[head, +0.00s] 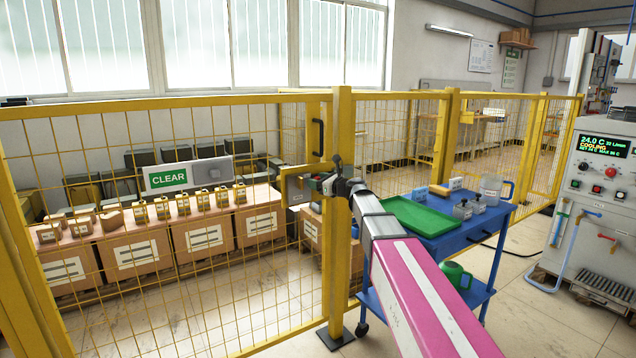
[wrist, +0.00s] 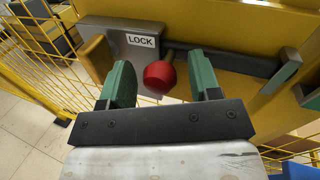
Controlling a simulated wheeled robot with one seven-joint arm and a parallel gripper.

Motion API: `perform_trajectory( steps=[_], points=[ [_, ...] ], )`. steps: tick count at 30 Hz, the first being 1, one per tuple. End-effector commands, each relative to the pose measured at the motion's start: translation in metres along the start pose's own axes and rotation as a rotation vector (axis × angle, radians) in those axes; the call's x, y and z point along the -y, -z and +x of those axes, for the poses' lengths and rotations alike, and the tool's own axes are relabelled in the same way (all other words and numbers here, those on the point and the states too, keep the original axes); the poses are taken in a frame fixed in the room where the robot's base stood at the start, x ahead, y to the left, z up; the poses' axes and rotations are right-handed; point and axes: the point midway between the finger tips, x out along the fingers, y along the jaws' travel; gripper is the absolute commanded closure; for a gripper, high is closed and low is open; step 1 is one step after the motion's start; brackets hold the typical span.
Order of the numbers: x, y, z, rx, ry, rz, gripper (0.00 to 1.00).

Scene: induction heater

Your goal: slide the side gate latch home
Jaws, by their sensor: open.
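The side gate (head: 150,101) is a yellow mesh panel beside a yellow post (head: 342,125). A black handle (head: 318,137) is near its edge. In the wrist view the latch has a grey plate (wrist: 112,50) marked LOCK, a dark bar (wrist: 235,63) running right, and a red ball knob (wrist: 159,77). A yellow bracket (wrist: 97,57) stands at the plate's left. My gripper (wrist: 162,82) is open, its green fingers on either side of the knob with gaps showing. In the head view my gripper (head: 325,184) is at the latch plate (head: 293,186), hiding the knob.
A blue cart (head: 463,247) with a green tray (head: 415,214) stands right of the post, close behind my arm. A control cabinet (head: 594,185) is at far right. Crates (head: 127,262) and a CLEAR sign (head: 168,177) are behind the mesh.

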Motion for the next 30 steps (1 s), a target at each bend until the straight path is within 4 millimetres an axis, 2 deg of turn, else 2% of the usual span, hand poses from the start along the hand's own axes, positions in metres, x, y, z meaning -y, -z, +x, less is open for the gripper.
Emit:
perform_trajectory(
  steps=[1,6,13,23,30],
  points=[
    [0.0,0.0,0.0,0.0,0.0,0.0,0.43],
    [0.0,0.0,0.0,0.0,0.0,0.0,0.98],
    [0.007,0.001,-0.002,0.0,0.001,0.0,1.0],
    [0.059,0.009,-0.019,-0.001,0.002,-0.001,1.0],
    [0.062,0.009,-0.021,-0.001,0.005,-0.001,1.0]
  ],
)
